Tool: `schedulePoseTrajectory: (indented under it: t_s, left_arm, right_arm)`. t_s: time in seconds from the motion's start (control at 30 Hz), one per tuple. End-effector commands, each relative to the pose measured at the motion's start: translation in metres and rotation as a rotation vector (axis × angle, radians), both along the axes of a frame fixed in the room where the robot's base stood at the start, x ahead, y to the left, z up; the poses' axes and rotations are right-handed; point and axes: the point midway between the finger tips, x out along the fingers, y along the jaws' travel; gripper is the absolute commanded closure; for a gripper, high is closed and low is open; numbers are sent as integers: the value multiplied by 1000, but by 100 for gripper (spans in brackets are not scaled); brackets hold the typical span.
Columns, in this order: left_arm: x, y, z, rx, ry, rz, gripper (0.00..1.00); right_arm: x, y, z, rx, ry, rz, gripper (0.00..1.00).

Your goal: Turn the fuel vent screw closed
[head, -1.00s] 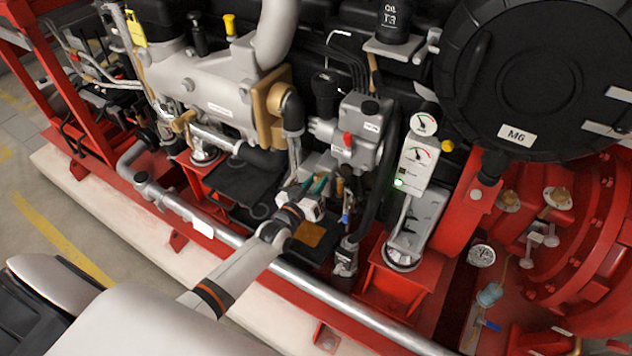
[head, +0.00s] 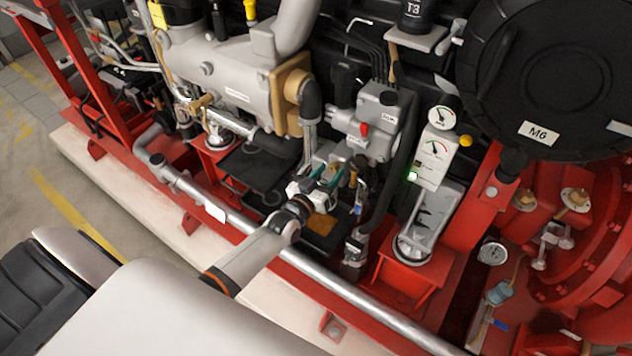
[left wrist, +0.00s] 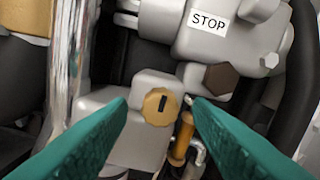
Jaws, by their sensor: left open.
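A round brass-coloured screw with a dark, nearly upright slot (left wrist: 160,106) sits on the face of a grey block, near the middle of the left wrist view. I take it to be the fuel vent screw; no label on it shows. My left gripper (left wrist: 162,118) is open, with one teal finger at the lower left of the screw and one at the lower right. Neither finger visibly touches it. In the head view my left gripper (head: 327,179) reaches in low at the engine's side, and the screw is too small to make out. My right gripper is not in view.
A grey housing marked STOP (left wrist: 222,28) is above the screw. An orange-brown rod (left wrist: 183,138) stands close by the right finger. In the head view, a long silver pipe (head: 330,277) runs below my forearm, and a gauge panel (head: 433,158) is on the right.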

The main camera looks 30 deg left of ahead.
Motion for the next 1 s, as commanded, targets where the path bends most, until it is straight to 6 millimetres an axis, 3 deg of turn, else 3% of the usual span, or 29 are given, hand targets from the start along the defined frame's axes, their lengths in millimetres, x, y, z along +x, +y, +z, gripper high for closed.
schedulePoseTrajectory:
  t_s: [0.3, 0.5, 0.7, 1.0]
  left_arm:
    - [-67, 5, -3, 1, 5, 0, 54]
    - [-98, 7, -2, 1, 4, -1, 54]
    - [-108, 9, -1, 2, 3, -1, 54]
    - [-108, 8, -1, 2, 3, -1, 54]
  right_arm:
    - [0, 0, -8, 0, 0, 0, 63]
    - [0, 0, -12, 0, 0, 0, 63]
    - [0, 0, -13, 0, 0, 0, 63]
    - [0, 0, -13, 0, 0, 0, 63]
